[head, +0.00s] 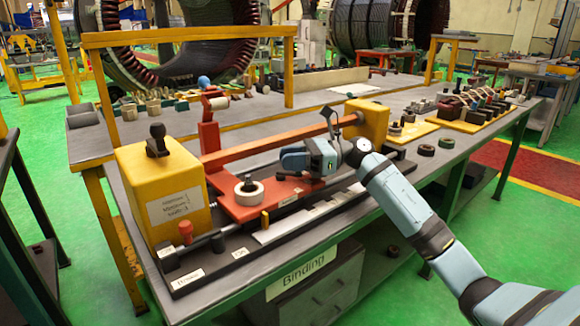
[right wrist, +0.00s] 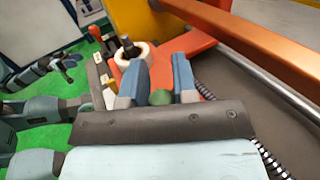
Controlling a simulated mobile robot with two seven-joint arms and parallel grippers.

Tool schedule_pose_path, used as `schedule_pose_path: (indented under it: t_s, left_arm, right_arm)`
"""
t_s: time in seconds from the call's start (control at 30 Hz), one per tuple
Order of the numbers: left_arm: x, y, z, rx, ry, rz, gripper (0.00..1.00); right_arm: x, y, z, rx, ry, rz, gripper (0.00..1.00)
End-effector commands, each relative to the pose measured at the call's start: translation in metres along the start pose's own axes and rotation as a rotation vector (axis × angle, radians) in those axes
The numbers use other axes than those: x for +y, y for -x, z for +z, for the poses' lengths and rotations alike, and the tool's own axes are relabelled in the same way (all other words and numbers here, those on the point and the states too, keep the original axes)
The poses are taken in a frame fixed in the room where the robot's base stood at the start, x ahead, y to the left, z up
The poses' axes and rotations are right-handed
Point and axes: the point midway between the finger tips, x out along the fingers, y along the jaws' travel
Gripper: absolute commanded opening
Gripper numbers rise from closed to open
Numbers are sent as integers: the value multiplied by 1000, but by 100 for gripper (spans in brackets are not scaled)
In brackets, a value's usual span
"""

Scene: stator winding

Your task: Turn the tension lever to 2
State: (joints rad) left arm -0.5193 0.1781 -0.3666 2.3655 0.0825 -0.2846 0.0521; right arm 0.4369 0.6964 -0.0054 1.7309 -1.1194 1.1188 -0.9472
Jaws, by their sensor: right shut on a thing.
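My right gripper (head: 300,158) is at the back right part of the red carriage (head: 236,206). In the right wrist view the two blue fingers (right wrist: 160,85) stand on either side of a small green knob (right wrist: 160,97), shut on it. I take this knob to be on the tension lever; its shaft and any number scale are hidden in both views. In the right wrist view a pale blue arm with a dark end (right wrist: 62,66) shows at the left, perhaps my left one; its jaws are too small to read. The left gripper is not in the head view.
A white roll on a black spindle (head: 248,190) stands on the carriage. A yellow box (head: 165,195) with a black knob is at the left, and a red-handled lever (head: 185,230) in front. A long orange bar (head: 270,143) runs behind the gripper to another yellow box (head: 366,120).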

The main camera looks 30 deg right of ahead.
Motion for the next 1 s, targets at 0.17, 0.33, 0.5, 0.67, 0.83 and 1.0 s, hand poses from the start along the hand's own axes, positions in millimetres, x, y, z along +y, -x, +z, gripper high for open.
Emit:
schedule_pose_path:
  t_s: [0.17,0.33,0.5,0.67,0.83,1.0]
  left_arm:
    - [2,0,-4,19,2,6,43]
    - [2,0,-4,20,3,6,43]
    - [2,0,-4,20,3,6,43]
    - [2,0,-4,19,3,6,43]
    - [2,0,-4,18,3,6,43]
    - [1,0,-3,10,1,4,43]
  right_arm:
    - [0,0,0,0,1,12,3]
    - [0,0,0,0,0,12,3]
    - [0,0,0,0,0,11,38]
    - [0,0,0,0,0,12,46]
    - [0,1,0,0,0,11,46]
    - [-1,17,-1,3,-3,11,46]
